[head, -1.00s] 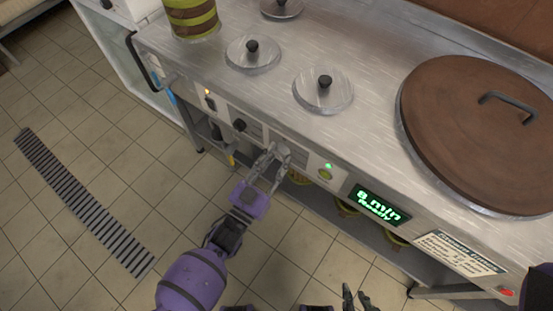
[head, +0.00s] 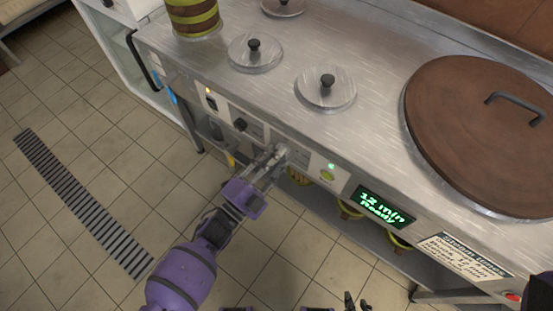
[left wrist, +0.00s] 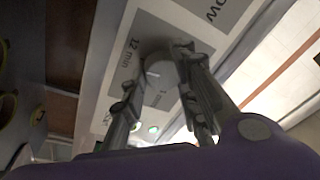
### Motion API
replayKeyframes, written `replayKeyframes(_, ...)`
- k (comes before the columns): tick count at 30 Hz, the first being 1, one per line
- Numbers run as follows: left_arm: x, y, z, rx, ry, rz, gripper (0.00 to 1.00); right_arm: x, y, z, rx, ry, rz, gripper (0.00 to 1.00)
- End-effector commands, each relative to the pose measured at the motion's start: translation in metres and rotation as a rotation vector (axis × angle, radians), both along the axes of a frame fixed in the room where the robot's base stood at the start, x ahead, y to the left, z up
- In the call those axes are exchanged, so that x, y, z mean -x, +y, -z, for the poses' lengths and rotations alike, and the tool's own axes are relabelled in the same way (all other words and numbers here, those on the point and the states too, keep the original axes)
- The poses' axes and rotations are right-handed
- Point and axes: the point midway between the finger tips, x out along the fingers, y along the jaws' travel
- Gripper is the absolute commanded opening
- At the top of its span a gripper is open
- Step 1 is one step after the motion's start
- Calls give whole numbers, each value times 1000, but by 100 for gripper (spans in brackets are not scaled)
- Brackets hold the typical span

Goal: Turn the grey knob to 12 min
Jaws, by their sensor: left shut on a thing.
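My left gripper (head: 279,154) is at the front panel, with its fingers closed around the grey knob. In the left wrist view the grey knob (left wrist: 160,76) shows between the two fingers (left wrist: 157,88). A "12 min" label (left wrist: 126,62) is printed beside it. The knob is mostly hidden by the fingers in the head view. The green display (head: 383,207) reads "12 min Ready". Only the fingertips of my right gripper (head: 357,302) show at the bottom edge of the head view, apart and empty.
A black knob (head: 240,125) and a lit switch (head: 210,99) are left of the gripper on the panel. A green button (head: 327,175) is to the right. A big brown lid (head: 470,130) and several steel lids are on the counter. The tiled floor in front is clear.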

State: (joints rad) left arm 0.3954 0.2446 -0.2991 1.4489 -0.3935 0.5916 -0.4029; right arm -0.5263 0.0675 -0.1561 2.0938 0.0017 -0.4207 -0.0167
Motion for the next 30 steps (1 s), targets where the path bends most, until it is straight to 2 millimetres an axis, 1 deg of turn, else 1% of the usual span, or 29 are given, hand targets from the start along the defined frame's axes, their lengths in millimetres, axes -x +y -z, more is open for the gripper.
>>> replayKeyframes(1, 3, -5, 3, -23, -10, 9, 2, 0, 0, 0, -1, 0, 1, 22)
replayKeyframes(9, 3, -4, 5, -85, -50, 8, 2, 0, 0, 1, 0, 0, 1, 22)
replayKeyframes(23, 4, -3, 7, -100, -55, 6, 2, 0, -1, 1, 0, 1, 1, 22)
replayKeyframes(24, 4, -3, 7, -101, -54, 7, 29, 0, -1, 1, 0, 1, 1, 22)
replayKeyframes(27, 4, -3, 7, -99, -54, 6, 42, 1, 0, 1, 0, 1, 2, 22)
replayKeyframes(30, 3, -2, 6, -97, -56, 5, 42, 1, 0, 1, 0, 1, 2, 22)
